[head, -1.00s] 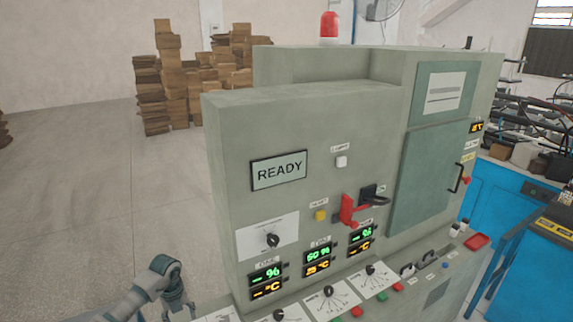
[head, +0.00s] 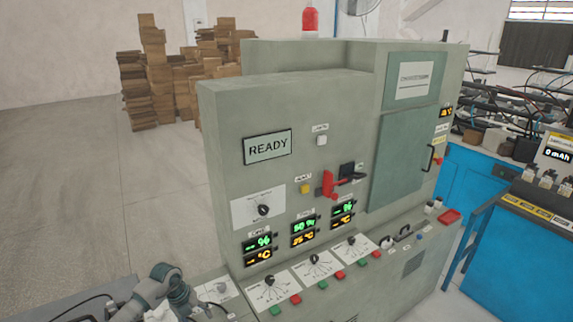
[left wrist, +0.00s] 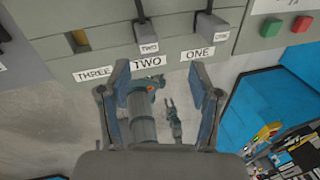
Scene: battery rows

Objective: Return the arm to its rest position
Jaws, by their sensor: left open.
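My left arm (head: 165,290) comes into the head view at the lower left, with a grey bent joint beside the machine's sloped panel; its gripper cannot be made out there. In the left wrist view my left gripper (left wrist: 160,105) is open and empty, its two fingers wide apart. The fingers point toward a panel edge with labels THREE, TWO (left wrist: 148,62) and ONE. Between the fingers, farther off, a grey arm with a small gripper (left wrist: 174,118) shows above a pale floor; its jaw state is too small to tell.
A blue bench (head: 525,270) stands at right. Stacked cardboard (head: 150,80) is at the back left. The floor at left is clear.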

